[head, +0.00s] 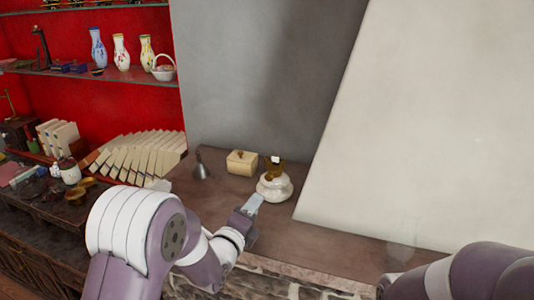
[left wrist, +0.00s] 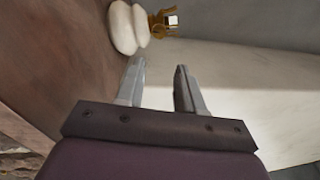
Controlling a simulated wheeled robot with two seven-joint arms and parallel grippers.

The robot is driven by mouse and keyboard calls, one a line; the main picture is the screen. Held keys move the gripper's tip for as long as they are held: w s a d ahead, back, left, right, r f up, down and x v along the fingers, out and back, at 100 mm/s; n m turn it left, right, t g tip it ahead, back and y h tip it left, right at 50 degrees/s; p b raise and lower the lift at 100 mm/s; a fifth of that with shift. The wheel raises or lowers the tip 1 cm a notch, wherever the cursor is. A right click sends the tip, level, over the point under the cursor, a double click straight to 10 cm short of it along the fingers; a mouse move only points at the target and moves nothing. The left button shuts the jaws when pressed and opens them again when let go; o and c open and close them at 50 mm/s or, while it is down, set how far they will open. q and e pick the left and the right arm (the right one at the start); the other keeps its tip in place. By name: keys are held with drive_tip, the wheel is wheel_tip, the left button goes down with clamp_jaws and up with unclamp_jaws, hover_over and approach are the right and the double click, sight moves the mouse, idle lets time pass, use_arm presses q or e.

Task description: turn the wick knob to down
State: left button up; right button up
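A lamp with a rounded white base (head: 274,187) and a brass top (head: 274,170) stands upright on the brown counter. A small white square piece (head: 276,159), possibly the wick knob, shows on the brass part. In the left wrist view the white base (left wrist: 124,27), brass part (left wrist: 160,28) and white piece (left wrist: 173,20) are at the top, beyond the fingertips. My left gripper (head: 256,202) is just in front of the base, to its lower left. In the wrist view its fingers (left wrist: 158,68) are apart with nothing between them. My right gripper is not visible; only my right arm shows.
A lidded cream box (head: 241,162) and a grey metal bell-shaped object (head: 201,171) stand left of the lamp. A large pale slanted panel (head: 420,120) rises at right. A faint translucent shape (head: 402,252) is near my right arm. Counter (head: 330,235) right of the lamp is clear.

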sight(268, 179)
use_arm(q)
drive_tip(key=p+x, duration=0.2)
drive_tip(key=x, duration=0.1)
drive_tip(key=p+x, duration=0.2)
drive_tip(key=x, duration=0.2)
drive_tip(key=p+x, duration=0.2)
drive_tip(key=x, duration=0.2)
drive_tip(key=shift+w+a, duration=0.3)
drive_tip(key=shift+a, duration=0.05)
drive_tip(key=shift+w+d, duration=0.1)
drive_tip(key=shift+w, duration=0.4)
drive_tip(key=shift+w+f, duration=0.1)
clamp_jaws()
